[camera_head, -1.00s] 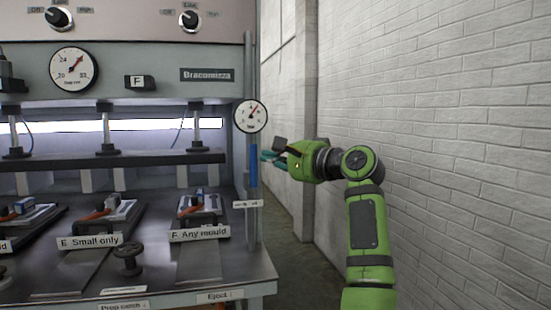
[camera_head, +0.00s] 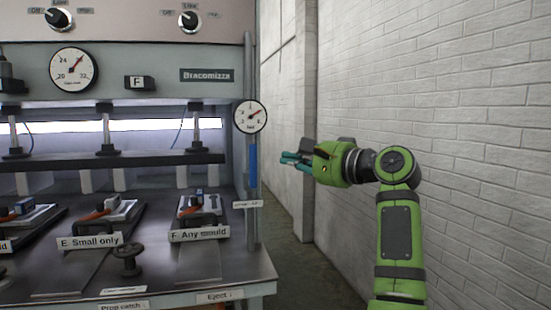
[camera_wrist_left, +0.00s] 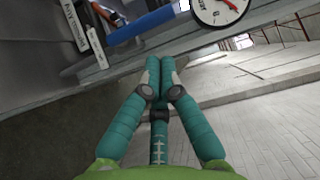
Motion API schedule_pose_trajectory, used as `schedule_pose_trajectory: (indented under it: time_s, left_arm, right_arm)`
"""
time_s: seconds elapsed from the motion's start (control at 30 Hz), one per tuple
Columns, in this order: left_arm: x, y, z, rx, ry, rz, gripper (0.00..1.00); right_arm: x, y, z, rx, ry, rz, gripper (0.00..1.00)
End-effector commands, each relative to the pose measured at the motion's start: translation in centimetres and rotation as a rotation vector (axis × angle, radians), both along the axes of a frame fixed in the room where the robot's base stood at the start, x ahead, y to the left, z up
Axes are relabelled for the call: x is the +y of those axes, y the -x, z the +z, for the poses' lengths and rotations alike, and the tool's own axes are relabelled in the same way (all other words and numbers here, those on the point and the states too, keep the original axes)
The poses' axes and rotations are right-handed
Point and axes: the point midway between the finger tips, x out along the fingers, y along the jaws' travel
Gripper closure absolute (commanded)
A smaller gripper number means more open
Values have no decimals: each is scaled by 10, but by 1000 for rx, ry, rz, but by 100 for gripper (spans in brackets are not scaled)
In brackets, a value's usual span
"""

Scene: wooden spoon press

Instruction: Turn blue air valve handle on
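The blue air valve handle (camera_head: 253,162) stands upright along the grey vertical pipe, below a round white gauge (camera_head: 250,116). In the left wrist view the blue handle (camera_wrist_left: 140,25) lies in line with the pipe, beside the gauge (camera_wrist_left: 220,8). My left gripper (camera_head: 287,159) is green with teal fingers, to the right of the handle and apart from it. In the wrist view its fingertips (camera_wrist_left: 160,60) are together with nothing between them. My right gripper is not in view.
The press bench with moulds and an "F. Any mould" label (camera_head: 199,234) is on the left. A white brick wall (camera_head: 440,110) runs along the right, near my arm. A narrow floor gap (camera_head: 300,255) lies between.

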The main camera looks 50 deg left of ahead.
Motion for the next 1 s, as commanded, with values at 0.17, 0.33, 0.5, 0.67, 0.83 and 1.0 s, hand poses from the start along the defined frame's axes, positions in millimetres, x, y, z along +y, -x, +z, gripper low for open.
schedule_pose_trajectory:
  time_s: [0.17,0.33,0.5,0.67,0.83,1.0]
  left_arm:
    - [-36,-5,1,1,0,-2,100]
    - [-55,-6,1,0,1,0,100]
    - [-60,-6,2,0,0,1,100]
    - [-60,-6,2,0,0,2,100]
    - [-60,-6,2,-1,1,1,100]
    - [-60,-6,2,-1,1,2,100]
  right_arm:
    - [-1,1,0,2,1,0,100]
    - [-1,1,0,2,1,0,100]
    - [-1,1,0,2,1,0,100]
    - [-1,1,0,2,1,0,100]
    - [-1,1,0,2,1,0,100]
    - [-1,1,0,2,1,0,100]
